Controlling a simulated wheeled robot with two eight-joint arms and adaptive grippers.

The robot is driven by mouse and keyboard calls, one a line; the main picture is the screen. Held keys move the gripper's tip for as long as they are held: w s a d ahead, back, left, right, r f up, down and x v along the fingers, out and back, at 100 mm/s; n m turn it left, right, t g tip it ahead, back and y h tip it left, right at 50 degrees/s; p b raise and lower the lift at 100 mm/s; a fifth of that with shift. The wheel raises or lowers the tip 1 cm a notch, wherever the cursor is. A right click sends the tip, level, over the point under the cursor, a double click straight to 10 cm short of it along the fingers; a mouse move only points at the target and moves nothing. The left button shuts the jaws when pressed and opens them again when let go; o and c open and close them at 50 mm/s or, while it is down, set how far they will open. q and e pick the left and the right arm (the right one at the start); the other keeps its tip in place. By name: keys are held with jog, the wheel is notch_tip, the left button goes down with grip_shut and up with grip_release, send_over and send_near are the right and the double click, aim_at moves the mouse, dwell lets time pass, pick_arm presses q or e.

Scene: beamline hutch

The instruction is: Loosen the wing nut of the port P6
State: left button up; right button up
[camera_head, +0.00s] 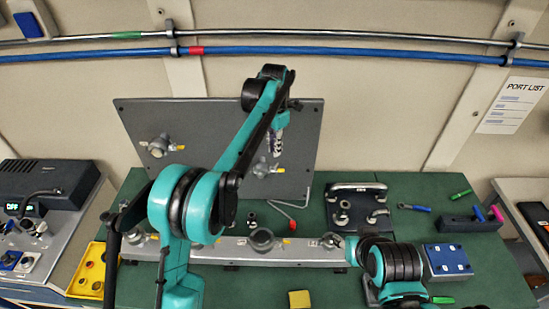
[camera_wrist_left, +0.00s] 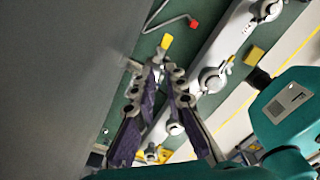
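A grey upright panel (camera_head: 215,125) stands at the back with a few ports on it. My left gripper (camera_head: 277,154) reaches down in front of it, close to a metal port fitting (camera_head: 262,168) with a yellow tab (camera_head: 276,171). In the left wrist view my left gripper (camera_wrist_left: 159,66) has its fingertips close together, just short of a yellow tab (camera_wrist_left: 167,42). Whether they hold the wing nut is hidden. I cannot read which port is P6. My right arm is at the lower right; its gripper does not show.
A long grey rail (camera_head: 210,250) with several ports lies across the green table (camera_head: 465,260). A bent tool with a red tip (camera_head: 293,224) lies behind it. A black plate with handles (camera_head: 357,203), a blue block (camera_head: 447,259) and a yellow tray (camera_head: 88,272) stand around.

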pick_arm(q)
notch_tip(320, 180, up, 5)
dwell(0.3)
